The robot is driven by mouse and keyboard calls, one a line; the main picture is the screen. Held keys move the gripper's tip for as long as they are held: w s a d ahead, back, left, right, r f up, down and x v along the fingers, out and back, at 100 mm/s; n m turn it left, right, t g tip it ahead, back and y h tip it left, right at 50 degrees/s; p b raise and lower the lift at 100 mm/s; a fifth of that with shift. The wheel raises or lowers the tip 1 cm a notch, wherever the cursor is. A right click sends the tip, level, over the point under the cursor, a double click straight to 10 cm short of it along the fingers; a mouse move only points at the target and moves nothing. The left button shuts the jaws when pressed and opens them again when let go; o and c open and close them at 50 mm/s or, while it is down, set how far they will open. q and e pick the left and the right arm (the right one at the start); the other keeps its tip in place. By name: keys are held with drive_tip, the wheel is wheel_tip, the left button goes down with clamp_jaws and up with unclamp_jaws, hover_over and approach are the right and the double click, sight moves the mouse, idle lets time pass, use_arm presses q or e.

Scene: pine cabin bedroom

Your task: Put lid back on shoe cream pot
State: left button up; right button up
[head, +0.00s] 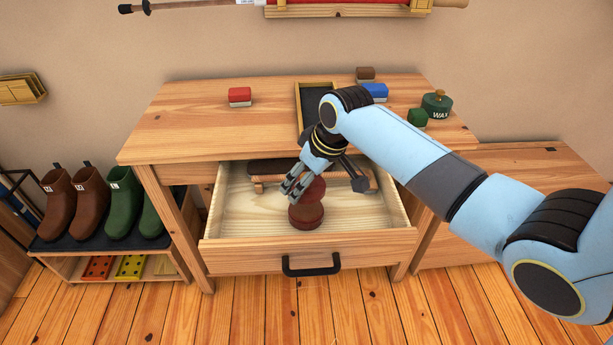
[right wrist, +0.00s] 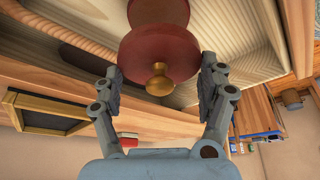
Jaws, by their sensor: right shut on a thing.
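The shoe cream pot (head: 306,217) is dark red and round, and stands in the open drawer. Its lid (head: 314,190) is a red disc, seen tilted just above the pot in the head view. In the right wrist view the lid (right wrist: 150,50) shows its brass knob (right wrist: 159,80), with part of the pot (right wrist: 158,11) beyond it. My right gripper (head: 293,184) reaches down into the drawer and is shut on the lid, with one finger on each side in the right wrist view (right wrist: 161,72). I cannot tell whether lid and pot touch. My left gripper is out of view.
The drawer (head: 235,258) stands pulled out, with a long wooden brush (head: 262,180) at its back. On the desktop are a red block (head: 240,96), a dark tray (head: 312,97), several other blocks and a green wax pot (head: 437,104). Boots (head: 125,200) stand at left.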

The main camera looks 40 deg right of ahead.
sight(306, 207)
wheel_tip(306, 207, down, 4)
drive_tip(key=b, duration=0.3)
drive_tip(key=shift+r+b, duration=0.25)
drive_tip(key=shift+b, duration=0.05)
drive_tip(key=shift+f+b, duration=0.45)
drive_tip(key=shift+f, duration=0.55)
drive_tip(key=shift+r+p, duration=0.1)
drive_tip(key=shift+p, duration=0.7)
drive_tip(key=shift+f, duration=0.2)
idle(0.9)
drive_tip(key=shift+p, duration=0.55)
idle(0.3)
drive_tip(key=o, duration=1)
drive_tip(key=shift+c, duration=0.2)
